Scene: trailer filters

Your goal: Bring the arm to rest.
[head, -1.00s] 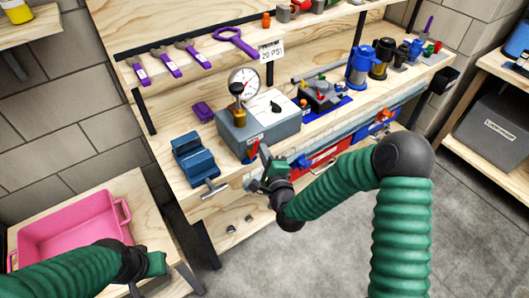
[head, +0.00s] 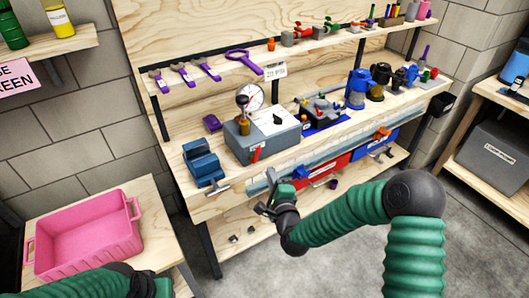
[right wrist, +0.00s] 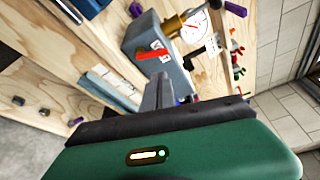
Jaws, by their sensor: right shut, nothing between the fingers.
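My right arm (head: 350,215) is green and segmented and comes in from the lower right of the head view. My right gripper (head: 268,205) is shut and empty, in front of the bench's front edge and below the grey gauge box (head: 262,135). In the right wrist view the shut fingers (right wrist: 160,90) point at the grey box with the red lever (right wrist: 155,53). My left arm (head: 90,285) shows at the bottom left, in front of the pink bin. Its gripper end is partly cut off by the frame, and its fingers cannot be made out.
The wooden workbench (head: 225,205) carries a blue vise (head: 202,163), the gauge box and several blue and dark filters (head: 357,88). Red drawer (head: 325,165) and blue drawer (head: 372,142) hang under it. A pink bin (head: 85,235) stands at left. Grey floor at right is open.

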